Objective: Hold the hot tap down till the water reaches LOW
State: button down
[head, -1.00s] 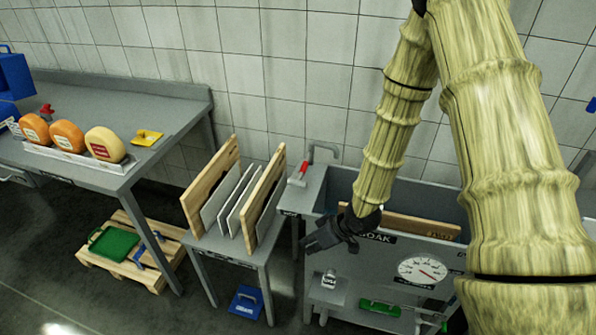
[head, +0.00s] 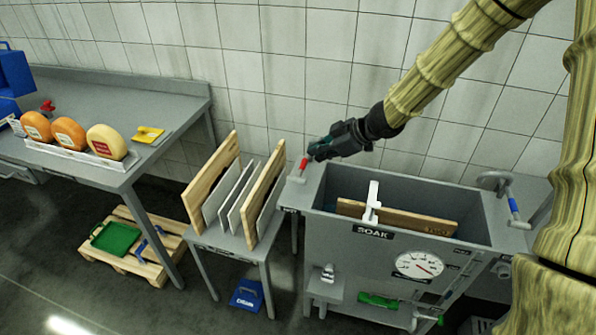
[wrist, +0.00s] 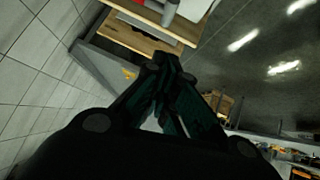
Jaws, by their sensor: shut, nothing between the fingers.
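The red-handled tap (head: 303,164), which I take as the hot tap, stands at the left end of the grey SOAK tank (head: 345,248). My gripper (head: 312,152) is shut and empty, its tips just above and beside the red handle; I cannot tell whether they touch it. The wrist view shows the closed fingers (wrist: 165,66). A blue-handled tap (head: 513,206) stands at the tank's right end. A round dial (head: 419,265) is on the tank front, with small dark labels to its right, too small to read. I cannot make out any water level.
A wooden board (head: 410,218) and a white upright piece (head: 372,203) are in the tank. A rack table with upright boards (head: 262,197) stands close on the left. Farther left, cheese wheels (head: 105,142) sit on a bench (head: 165,100).

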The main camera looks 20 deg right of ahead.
send_over(297, 182)
notch_tip(297, 182, down, 9)
jog(key=shift+f+p, duration=0.7)
jog(key=shift+f, duration=0.25)
